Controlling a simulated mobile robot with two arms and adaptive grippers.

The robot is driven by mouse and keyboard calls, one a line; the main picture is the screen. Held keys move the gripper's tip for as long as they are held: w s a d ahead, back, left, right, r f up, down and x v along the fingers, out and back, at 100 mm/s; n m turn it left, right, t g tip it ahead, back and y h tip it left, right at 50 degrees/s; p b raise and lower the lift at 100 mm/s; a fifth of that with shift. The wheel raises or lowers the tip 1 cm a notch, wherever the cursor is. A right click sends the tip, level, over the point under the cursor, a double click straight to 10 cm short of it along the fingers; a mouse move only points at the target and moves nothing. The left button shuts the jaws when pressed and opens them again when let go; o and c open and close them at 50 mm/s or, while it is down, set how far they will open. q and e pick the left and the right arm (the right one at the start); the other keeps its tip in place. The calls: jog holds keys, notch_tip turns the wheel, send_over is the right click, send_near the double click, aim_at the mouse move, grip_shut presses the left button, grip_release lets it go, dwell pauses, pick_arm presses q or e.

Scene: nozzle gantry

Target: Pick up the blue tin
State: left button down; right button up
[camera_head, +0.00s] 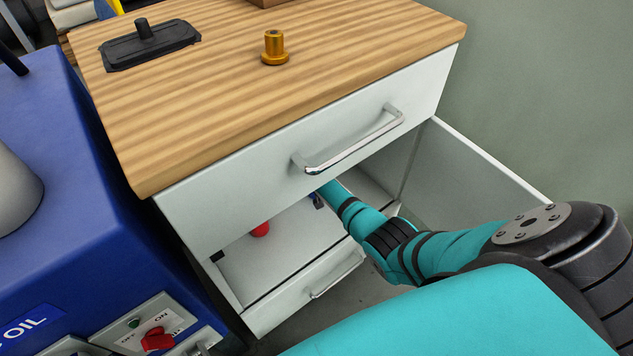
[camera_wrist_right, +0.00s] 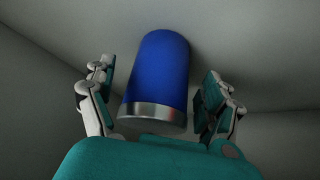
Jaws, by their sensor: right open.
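The blue tin (camera_wrist_right: 158,72) shows in the right wrist view as a blue cylinder with a silver band at its near end. My right gripper (camera_wrist_right: 158,84) is open, with one finger on each side of the tin. A small gap shows on the left; whether the right finger touches it I cannot tell. In the head view my right arm reaches into the open cabinet (camera_head: 228,220) below the top drawer. There the gripper is mostly hidden, and only a small blue patch shows beside it. My left gripper is in neither view.
A red round object (camera_head: 260,229) sits inside the cabinet, left of my arm. The cabinet door (camera_head: 480,170) stands open on the right. The drawer handle (camera_head: 350,145) juts out above my forearm. A brass flanged part (camera_head: 274,50) and a black plate (camera_head: 150,46) lie on the wooden top.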

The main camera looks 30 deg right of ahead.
jog(key=shift+b+x, duration=0.4)
jog(key=shift+x, duration=0.7)
jog(key=shift+r, duration=0.1)
jog(key=c, duration=1.5)
